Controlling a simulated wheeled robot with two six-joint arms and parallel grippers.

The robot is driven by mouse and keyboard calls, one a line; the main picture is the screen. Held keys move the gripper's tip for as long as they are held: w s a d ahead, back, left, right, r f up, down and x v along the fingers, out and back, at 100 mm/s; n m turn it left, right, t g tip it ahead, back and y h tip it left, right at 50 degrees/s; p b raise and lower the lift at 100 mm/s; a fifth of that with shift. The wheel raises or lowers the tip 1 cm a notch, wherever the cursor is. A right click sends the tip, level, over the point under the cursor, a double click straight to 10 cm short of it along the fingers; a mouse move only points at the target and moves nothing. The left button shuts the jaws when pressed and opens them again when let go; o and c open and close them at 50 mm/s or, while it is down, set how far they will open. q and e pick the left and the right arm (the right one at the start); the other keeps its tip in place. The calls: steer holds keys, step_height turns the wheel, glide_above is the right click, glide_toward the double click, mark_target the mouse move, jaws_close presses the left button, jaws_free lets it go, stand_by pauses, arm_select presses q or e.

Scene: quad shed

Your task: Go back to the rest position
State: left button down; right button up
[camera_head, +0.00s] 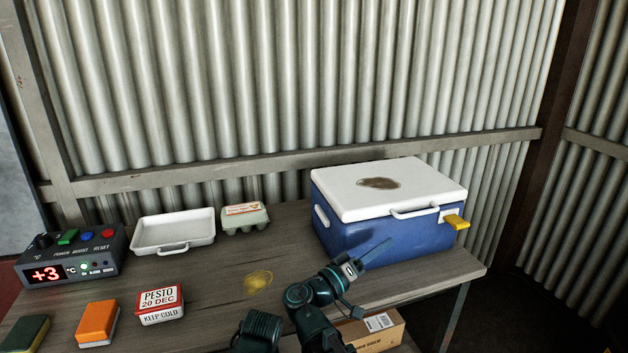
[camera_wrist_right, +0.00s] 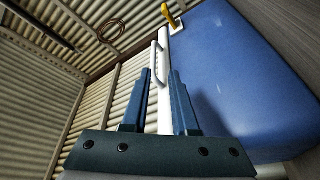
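My right gripper (camera_head: 384,246) is in front of the blue cooler box (camera_head: 350,235), at the height of its front wall. In the right wrist view its two fingers (camera_wrist_right: 160,74) stand apart with nothing held between them. The cooler's white lid (camera_head: 405,180) is closed, and its front handle (camera_head: 414,211) lies above and beyond the fingertips. The handle also shows in the wrist view (camera_wrist_right: 157,66), seen past the fingers. I cannot tell whether the fingers touch the cooler. My left gripper is not in view.
The wooden table (camera_head: 215,280) holds a white tray (camera_head: 173,233), egg carton (camera_head: 244,219), control box (camera_head: 70,262) reading +3, pesto tub (camera_head: 160,304), orange block (camera_head: 97,324) and a green-topped sponge (camera_head: 24,335). A yellow latch (camera_head: 457,222) sticks out from the cooler. A cardboard box (camera_head: 373,332) is low in front.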

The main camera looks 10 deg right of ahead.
steer(key=s+a+f+n+g+y+p, duration=0.2)
steer(key=s+a+n+g+y+p, duration=0.1)
steer(key=s+a+y+p, duration=0.5)
steer(key=s+a+f+n+g+y+p, duration=0.2)
steer(key=s+a+g+y+p, duration=0.4)
steer(key=p, duration=0.7)
steer(key=s+a+n+y, duration=0.1)
steer(key=a+y, duration=0.1)
steer(key=a, duration=0.1)
steer(key=shift+s+y, duration=0.4)
